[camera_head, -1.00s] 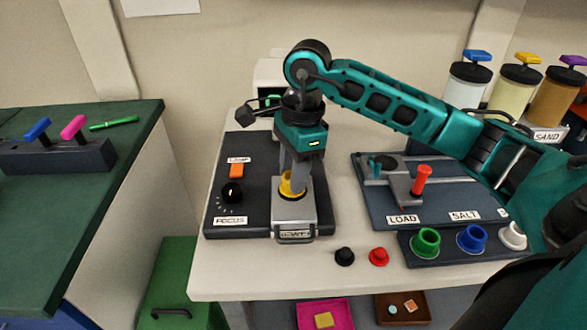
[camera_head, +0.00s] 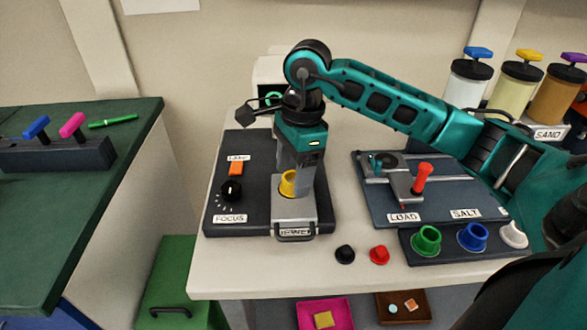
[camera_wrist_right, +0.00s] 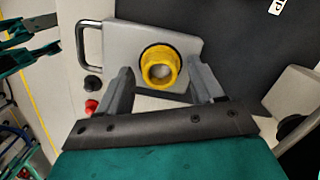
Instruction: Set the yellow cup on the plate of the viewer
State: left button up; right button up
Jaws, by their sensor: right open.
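The yellow cup (camera_head: 288,184) sits upright on the grey plate (camera_head: 294,213) of the viewer, partly hidden by my right gripper in the head view. In the right wrist view the cup (camera_wrist_right: 160,66) has a dark ring around its base, on the grey plate (camera_wrist_right: 122,44). My right gripper (camera_head: 297,186) points down right at the cup. Its fingers are open, one to each side of the cup, with gaps visible in the wrist view. A teal and dark part at the wrist view's left edge may be my left gripper (camera_wrist_right: 28,42); its jaws are unclear.
The dark viewer base (camera_head: 225,190) carries an orange switch and a black knob. A black cap (camera_head: 345,254) and a red cap (camera_head: 379,254) lie to its right. The load board (camera_head: 375,205) and a rack with colored cups (camera_head: 440,250) stand further right.

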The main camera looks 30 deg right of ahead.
notch_tip(320, 180, up, 13)
jog(key=d+p, duration=0.1)
jog(key=shift+d, duration=0.25)
jog(key=shift+s+f, duration=0.15)
